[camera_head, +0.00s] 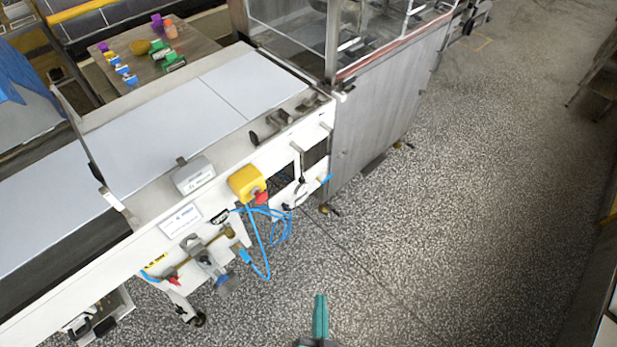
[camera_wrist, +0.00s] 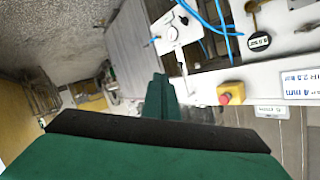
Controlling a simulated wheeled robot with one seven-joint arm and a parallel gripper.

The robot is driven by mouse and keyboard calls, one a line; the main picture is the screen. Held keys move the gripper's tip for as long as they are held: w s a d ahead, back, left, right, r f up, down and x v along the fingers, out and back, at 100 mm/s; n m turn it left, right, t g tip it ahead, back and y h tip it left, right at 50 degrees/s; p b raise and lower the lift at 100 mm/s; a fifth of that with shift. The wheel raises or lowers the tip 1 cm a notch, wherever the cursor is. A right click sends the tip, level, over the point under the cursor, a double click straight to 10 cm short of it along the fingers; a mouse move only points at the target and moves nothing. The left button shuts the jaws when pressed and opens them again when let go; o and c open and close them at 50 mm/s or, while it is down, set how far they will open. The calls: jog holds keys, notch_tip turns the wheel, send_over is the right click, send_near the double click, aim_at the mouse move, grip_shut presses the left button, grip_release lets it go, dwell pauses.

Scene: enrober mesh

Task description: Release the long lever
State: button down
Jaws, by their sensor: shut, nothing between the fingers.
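My gripper (camera_head: 320,302) is at the bottom of the head view, a narrow teal shape over the bare floor, apart from the machine. In the wrist view its green fingers (camera_wrist: 160,98) are together and empty. The white conveyor machine (camera_head: 100,273) stands at the left and middle of the head view. Small handles show on its front side, among them a pale one (camera_head: 297,147) near the dark opening. I cannot tell for sure which one is the long lever. The wrist view shows a white control plate (camera_wrist: 179,32) with a knob, beyond the fingers.
A yellow box with a red button (camera_head: 247,184) sticks out from the machine's front; it also shows in the wrist view (camera_wrist: 231,93). Blue hoses (camera_head: 262,250) hang below it. A steel cabinet (camera_head: 375,105) stands behind. The speckled floor (camera_head: 450,220) at right is free.

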jog(key=w+d+f+m+y, duration=0.1)
jog(key=w+m, duration=0.2)
jog(key=w, duration=0.5)
jog(key=w+d+f+m+t+y, duration=0.1)
jog(key=w+m, duration=0.1)
jog(key=w, duration=0.5)
jog(key=w+d+f+m, duration=0.1)
jog(key=w+f+m, duration=0.15)
jog(key=w, duration=0.55)
jog(key=w+r+m+t+y, duration=0.2)
jog(key=w+r, duration=0.4)
jog(key=w, duration=0.3)
jog(key=shift+w+d+r, duration=0.25)
jog(key=shift+m, duration=0.25)
jog(key=w+a, duration=0.2)
jog(key=w, duration=0.8)
jog(key=shift+s+a, duration=0.55)
jog(key=shift+a, duration=0.3)
jog(key=shift+s+a, duration=0.55)
jog(key=shift+a, duration=0.3)
